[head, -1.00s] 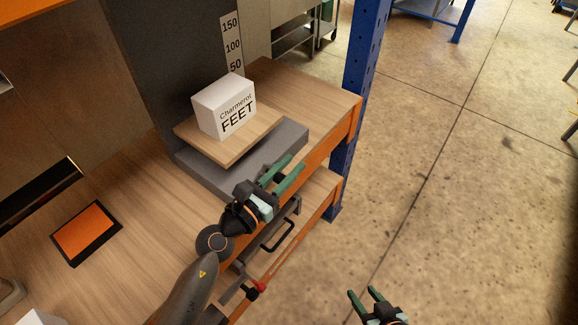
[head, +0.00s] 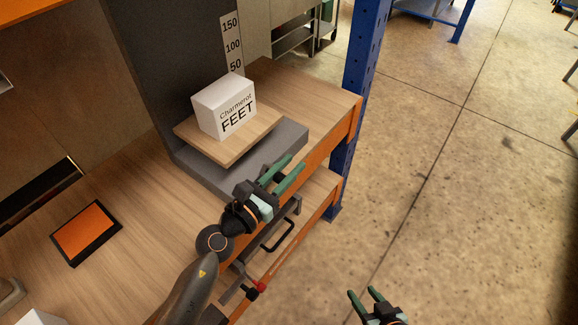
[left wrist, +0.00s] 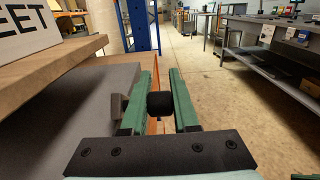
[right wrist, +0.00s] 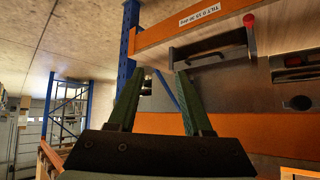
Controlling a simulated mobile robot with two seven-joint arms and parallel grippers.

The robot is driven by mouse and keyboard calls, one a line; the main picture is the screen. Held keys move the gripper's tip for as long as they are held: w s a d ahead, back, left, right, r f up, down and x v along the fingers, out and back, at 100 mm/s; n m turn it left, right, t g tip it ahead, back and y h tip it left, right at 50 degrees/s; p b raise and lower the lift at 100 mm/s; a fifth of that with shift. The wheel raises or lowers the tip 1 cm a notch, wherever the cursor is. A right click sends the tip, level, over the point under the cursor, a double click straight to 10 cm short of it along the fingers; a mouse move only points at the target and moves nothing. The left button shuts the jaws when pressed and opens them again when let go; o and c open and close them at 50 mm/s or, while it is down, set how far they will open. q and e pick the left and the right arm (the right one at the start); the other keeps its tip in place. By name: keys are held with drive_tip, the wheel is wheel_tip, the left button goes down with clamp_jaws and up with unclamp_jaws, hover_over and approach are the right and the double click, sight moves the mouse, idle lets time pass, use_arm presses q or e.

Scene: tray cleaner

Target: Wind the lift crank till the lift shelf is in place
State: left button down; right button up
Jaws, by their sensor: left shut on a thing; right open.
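The lift shelf (head: 190,137) is a wooden board above a grey base, in front of a dark column. It carries a white box (head: 225,104) marked "Charmerot FEET". The scale (head: 232,45) on the column reads 50, 100, 150; the board sits below the 50 mark. My left gripper (head: 283,173) is at the front edge beside the grey base. In the left wrist view it is shut on a black crank knob (left wrist: 160,104), between its green fingers. The rest of the crank is hidden. My right gripper (head: 364,297) is open and empty over the floor at lower right.
A blue post (head: 357,100) stands at the bench's right end. Below the bench edge are a dark handle (head: 278,237) and a red knob (head: 259,287); the red knob also shows in the right wrist view (right wrist: 248,20). An orange pad (head: 86,233) lies at left. The floor at right is clear.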

use_arm(q)
drive_tip(key=t+b, duration=0.1)
drive_tip(key=b, duration=0.4)
drive_tip(key=shift+s+a+h, duration=0.2)
drive_tip(key=shift+h, duration=0.2)
